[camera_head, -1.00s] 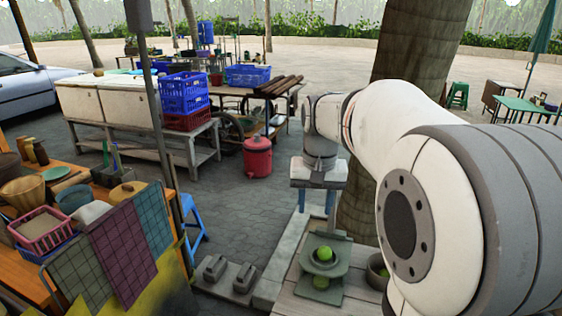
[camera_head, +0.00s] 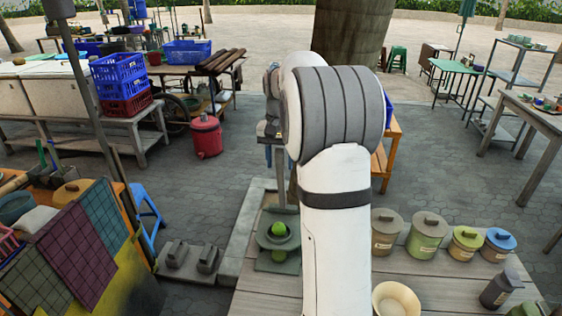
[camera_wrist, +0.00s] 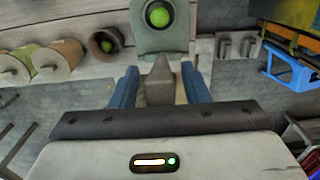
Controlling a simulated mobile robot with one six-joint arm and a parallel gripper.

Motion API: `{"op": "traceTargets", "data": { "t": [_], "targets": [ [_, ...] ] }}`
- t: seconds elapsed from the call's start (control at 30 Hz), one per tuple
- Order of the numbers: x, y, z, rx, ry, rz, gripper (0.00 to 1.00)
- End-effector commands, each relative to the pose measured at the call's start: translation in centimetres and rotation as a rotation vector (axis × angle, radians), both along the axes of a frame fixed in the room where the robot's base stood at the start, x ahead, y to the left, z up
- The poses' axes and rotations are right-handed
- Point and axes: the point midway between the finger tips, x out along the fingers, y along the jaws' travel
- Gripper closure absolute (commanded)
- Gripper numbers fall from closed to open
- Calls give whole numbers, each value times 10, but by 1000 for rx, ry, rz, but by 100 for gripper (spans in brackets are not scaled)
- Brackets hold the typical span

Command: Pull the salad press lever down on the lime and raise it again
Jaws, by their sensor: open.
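The salad press (camera_head: 264,262) stands on the plank surface, left of my arm in the head view. A green lime (camera_head: 279,229) sits in its round cup. In the wrist view the press (camera_wrist: 160,43) and lime (camera_wrist: 158,15) are at the top centre, beyond the fingers. My gripper (camera_wrist: 160,74) has its two blue fingers apart. A grey-brown tapered piece (camera_wrist: 158,88) shows between them; I cannot tell whether it is the press lever or whether the fingers touch it. In the head view my arm hides most of the gripper.
Several lidded pots (camera_head: 427,236) and a cream bowl (camera_head: 396,300) stand right of my arm. Another bowl with a green fruit (camera_wrist: 106,42) shows in the wrist view. Grey weights (camera_head: 190,259) lie left of the press. A tree trunk (camera_head: 352,35) rises behind.

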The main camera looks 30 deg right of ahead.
Motion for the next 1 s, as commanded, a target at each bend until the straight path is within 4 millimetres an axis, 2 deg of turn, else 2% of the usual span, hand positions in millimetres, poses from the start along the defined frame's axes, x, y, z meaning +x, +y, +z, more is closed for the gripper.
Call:
{"op": "traceTargets", "data": {
  "t": [0.13, 0.4, 0.9, 1.0],
  "targets": [
    [0, 0, -10, 0, 0, 1, 58],
    [0, 1, -13, 0, 0, 2, 58],
    [0, 1, -12, -1, -1, 2, 98],
    [0, 1, -12, -1, -1, 2, 100]
  ]
}}
